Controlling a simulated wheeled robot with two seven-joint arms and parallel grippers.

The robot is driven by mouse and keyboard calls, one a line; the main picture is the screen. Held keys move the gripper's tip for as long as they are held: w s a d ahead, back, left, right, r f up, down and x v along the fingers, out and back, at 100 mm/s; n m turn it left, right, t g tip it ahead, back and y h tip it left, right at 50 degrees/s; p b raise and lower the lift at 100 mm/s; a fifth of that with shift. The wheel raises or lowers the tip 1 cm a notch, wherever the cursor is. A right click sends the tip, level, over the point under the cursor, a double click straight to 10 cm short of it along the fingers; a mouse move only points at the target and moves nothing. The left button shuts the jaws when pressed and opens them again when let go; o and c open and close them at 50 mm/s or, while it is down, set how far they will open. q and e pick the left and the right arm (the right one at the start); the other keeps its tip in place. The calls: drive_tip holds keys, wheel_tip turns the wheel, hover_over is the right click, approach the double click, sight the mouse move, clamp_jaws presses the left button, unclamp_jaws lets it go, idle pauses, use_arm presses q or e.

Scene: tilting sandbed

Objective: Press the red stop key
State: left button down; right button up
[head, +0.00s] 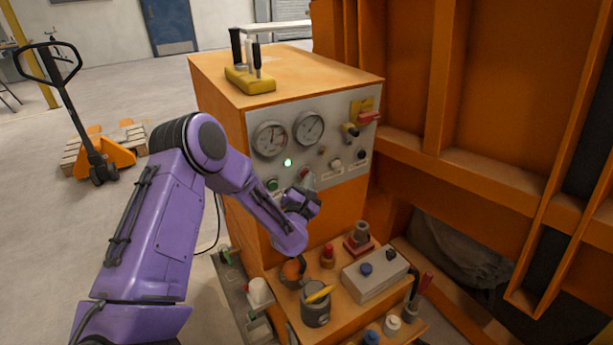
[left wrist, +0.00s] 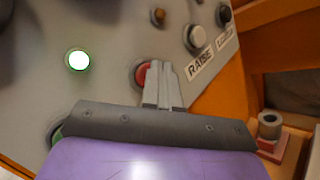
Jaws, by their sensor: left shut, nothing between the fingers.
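The red stop key (head: 303,172) is on the grey control panel (head: 338,112) of the orange cabinet, below the two gauges. It also shows in the left wrist view (left wrist: 140,75), where my fingers cover its right part. My left gripper (head: 309,180) is shut and empty, with its fingertips right at the red key. In the left wrist view the fingertips (left wrist: 158,72) overlap the key's right side; I cannot tell whether they touch it or whether it is pushed in. My right gripper is not in view.
A lit green lamp (head: 287,162) and a green key (head: 272,184) are left of the red key. Knobs and a red-handled yellow switch (head: 367,116) are to the right. Below, a shelf holds a grey mug (head: 315,308), a grey box (head: 374,274) and other small items.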

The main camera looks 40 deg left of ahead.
use_arm(q)
drive_tip(key=shift+a, duration=0.1)
idle(0.5)
drive_tip(key=shift+s+d, duration=0.35)
drive_tip(key=shift+d, duration=0.45)
drive_tip(key=d, duration=0.1)
drive_tip(key=s+d+b, duration=0.1)
drive_tip(key=d, duration=0.1)
drive_tip(key=s+d, duration=0.1)
drive_tip(key=shift+d, duration=0.35)
drive_tip(key=shift+w, duration=0.1)
idle(0.3)
